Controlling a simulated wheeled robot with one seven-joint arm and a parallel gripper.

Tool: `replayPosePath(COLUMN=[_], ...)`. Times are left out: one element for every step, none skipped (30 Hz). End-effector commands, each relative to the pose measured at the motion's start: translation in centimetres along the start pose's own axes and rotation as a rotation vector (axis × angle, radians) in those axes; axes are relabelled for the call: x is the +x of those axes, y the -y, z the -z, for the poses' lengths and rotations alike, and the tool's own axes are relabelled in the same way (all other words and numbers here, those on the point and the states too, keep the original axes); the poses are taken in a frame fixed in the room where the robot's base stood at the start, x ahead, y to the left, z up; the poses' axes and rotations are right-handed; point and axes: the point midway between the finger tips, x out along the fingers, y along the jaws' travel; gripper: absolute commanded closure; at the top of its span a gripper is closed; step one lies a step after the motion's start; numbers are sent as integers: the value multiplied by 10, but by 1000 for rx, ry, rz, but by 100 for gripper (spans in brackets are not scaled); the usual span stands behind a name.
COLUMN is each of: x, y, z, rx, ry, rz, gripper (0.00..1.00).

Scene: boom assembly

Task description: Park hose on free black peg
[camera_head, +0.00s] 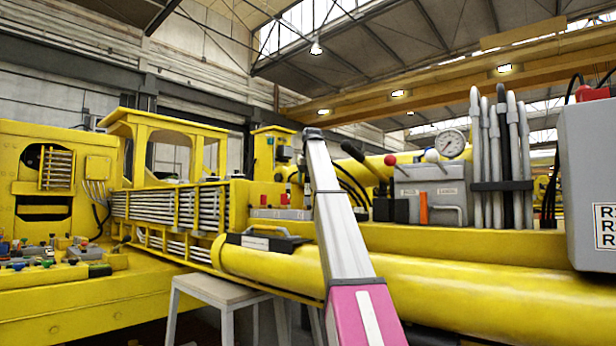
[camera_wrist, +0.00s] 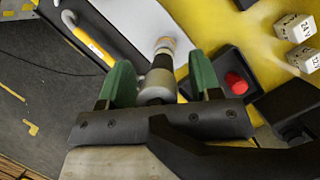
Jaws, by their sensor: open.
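In the wrist view, my gripper (camera_wrist: 160,87) has its two green fingers apart, one on each side of a grey-white cylindrical hose end (camera_wrist: 157,88) with a tan, ringed tip. I cannot tell whether either finger touches it. A red round knob (camera_wrist: 236,83) on a black block sits just right of the right finger. I cannot make out a free black peg for certain. In the head view, several grey hoses (camera_head: 480,150) and black ones stand bundled in a rack at the right. My gripper does not show in the head view.
A pressure gauge (camera_head: 450,143) and a grey valve box (camera_head: 432,188) stand left of the hose rack. A large grey cabinet (camera_head: 590,170) is at the far right. The yellow boom (camera_head: 480,290) runs across the front. In the wrist view, white numbered blocks (camera_wrist: 294,27) lie at upper right.

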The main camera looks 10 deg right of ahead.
Motion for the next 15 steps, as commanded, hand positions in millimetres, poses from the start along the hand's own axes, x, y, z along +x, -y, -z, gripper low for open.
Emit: replayPosePath(x=[0,0,0,0,0,0,0,0,0,0,-1,-1,-1,-1,-1], y=[0,0,0,0,0,0,0,0,0,0,0,0,0,0,0], z=[0,0,0,0,0,0,0,0,0,0,0,0,0,0,0], rx=[0,0,0,0,0,0,0,0,0,0,0,0,0,0,0], ry=[0,0,0,0,0,0,0,0,0,0,0,0,0,0,0], rz=[0,0,0,0,0,0,0,0,0,0,0,0,0,0,0], gripper=[42,42,49,58,68,81,91,100,100,75,85,98,100,100,100])
